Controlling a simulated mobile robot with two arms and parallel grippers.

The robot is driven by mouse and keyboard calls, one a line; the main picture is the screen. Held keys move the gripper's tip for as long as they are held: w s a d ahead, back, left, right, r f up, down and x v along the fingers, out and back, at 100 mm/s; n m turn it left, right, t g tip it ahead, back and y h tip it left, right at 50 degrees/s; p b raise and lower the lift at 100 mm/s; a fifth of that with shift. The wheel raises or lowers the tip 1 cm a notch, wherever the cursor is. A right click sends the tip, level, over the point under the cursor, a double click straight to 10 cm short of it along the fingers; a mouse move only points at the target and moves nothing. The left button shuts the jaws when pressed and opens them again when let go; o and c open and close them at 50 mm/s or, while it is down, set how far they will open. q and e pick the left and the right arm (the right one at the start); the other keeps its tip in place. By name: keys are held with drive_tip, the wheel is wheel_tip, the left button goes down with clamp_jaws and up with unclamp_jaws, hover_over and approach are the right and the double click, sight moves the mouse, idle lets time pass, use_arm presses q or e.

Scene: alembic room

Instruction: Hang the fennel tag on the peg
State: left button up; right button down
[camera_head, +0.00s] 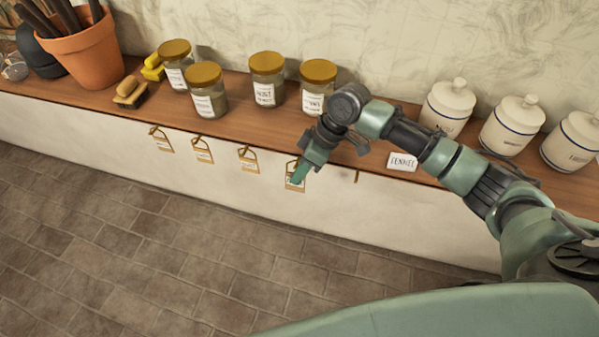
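My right gripper (299,178) is in front of the shelf's white front face, pointing down and left. Its fingertips overlap a small tan tag (292,187) with a white label and a loop. I cannot tell if the fingers are shut on this tag or if it hangs on a peg; its writing is too small to read. A bare peg (356,177) sticks out below the shelf edge, to the right of the gripper. A white card reading FENNEL (402,162) is at the shelf edge, right of that peg. My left gripper is not in view.
Three similar tags (161,143), (203,154), (248,162) hang in a row to the left. The wooden shelf (240,130) bears several lidded glass jars (267,80), white canisters (513,126), brushes (129,93) and a terracotta pot (88,55). The tiled floor is clear.

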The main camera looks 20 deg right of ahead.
drive_tip(key=shift+w, duration=0.15)
drive_tip(key=shift+w+d+f, duration=0.2)
drive_tip(key=shift+w+f, duration=0.15)
drive_tip(key=shift+d+f, duration=0.1)
drive_tip(key=shift+f, duration=0.15)
idle(1.0)
drive_tip(key=c, duration=1.6)
unclamp_jaws()
drive_tip(key=shift+o, duration=0.2)
drive_tip(key=shift+s+r, duration=0.1)
drive_tip(key=shift+d, duration=0.1)
drive_tip(key=shift+r, duration=0.1)
drive_tip(key=b+v, duration=0.2)
drive_tip(key=v, duration=0.5)
drive_tip(key=shift+r, duration=0.4)
